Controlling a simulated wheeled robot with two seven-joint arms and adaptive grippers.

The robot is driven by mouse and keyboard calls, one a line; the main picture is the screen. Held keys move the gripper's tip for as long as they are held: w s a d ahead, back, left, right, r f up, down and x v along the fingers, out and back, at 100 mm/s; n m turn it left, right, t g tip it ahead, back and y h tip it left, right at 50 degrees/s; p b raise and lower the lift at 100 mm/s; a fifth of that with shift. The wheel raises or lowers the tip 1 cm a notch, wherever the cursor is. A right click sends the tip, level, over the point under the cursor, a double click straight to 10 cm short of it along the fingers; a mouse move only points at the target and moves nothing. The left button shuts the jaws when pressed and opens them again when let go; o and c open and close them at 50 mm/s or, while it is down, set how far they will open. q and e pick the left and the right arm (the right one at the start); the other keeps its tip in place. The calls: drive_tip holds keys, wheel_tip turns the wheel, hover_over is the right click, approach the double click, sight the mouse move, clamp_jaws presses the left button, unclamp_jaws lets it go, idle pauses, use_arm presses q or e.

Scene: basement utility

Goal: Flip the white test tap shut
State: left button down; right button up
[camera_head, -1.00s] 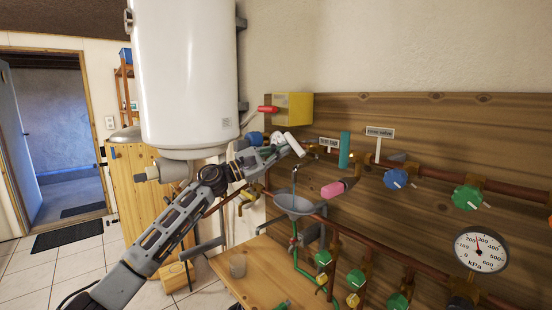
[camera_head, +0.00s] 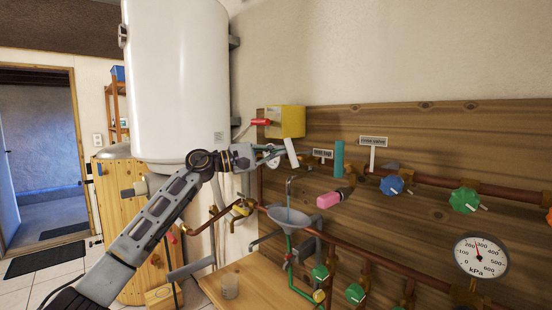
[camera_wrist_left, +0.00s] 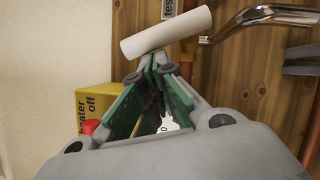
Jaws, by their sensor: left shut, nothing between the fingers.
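The white test tap handle (camera_head: 291,153) is a short white cylinder below the yellow box, near the "test tap" sign (camera_head: 322,154). It hangs steeply, its lower end leaning right. It also crosses the top of the left wrist view (camera_wrist_left: 166,34). My left gripper (camera_head: 276,153) is at the left side of the handle. In the left wrist view its green-padded fingertips (camera_wrist_left: 158,66) are together and empty, just below the handle; I cannot tell whether they touch it. A thin bluish stream (camera_head: 289,200) runs down into the grey funnel (camera_head: 290,228). My right gripper is not in view.
A yellow box (camera_head: 289,122) with a red lever (camera_head: 260,122) sits just above. A pink grip (camera_head: 329,200), blue knob (camera_head: 391,185), green knobs and a gauge (camera_head: 480,257) lie right. The white boiler (camera_head: 177,80) stands left.

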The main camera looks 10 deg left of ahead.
use_arm(q)
drive_tip(key=r+m, duration=0.1)
drive_tip(key=m, duration=0.1)
drive_tip(key=s+d+r+m+g+y, duration=0.1)
drive_tip(key=m, duration=0.1)
drive_tip(key=shift+d+y+p, duration=0.15)
drive_tip(key=shift+y+p, duration=0.15)
drive_tip(key=shift+p, duration=0.1)
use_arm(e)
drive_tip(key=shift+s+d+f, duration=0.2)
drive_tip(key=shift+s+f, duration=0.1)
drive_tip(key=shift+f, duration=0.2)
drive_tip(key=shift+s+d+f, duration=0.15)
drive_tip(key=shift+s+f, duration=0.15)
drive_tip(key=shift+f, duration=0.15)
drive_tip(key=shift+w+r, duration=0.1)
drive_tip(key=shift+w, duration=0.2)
use_arm(q)
drive_tip(key=shift+s+a, duration=0.1)
drive_tip(key=shift+a, duration=0.1)
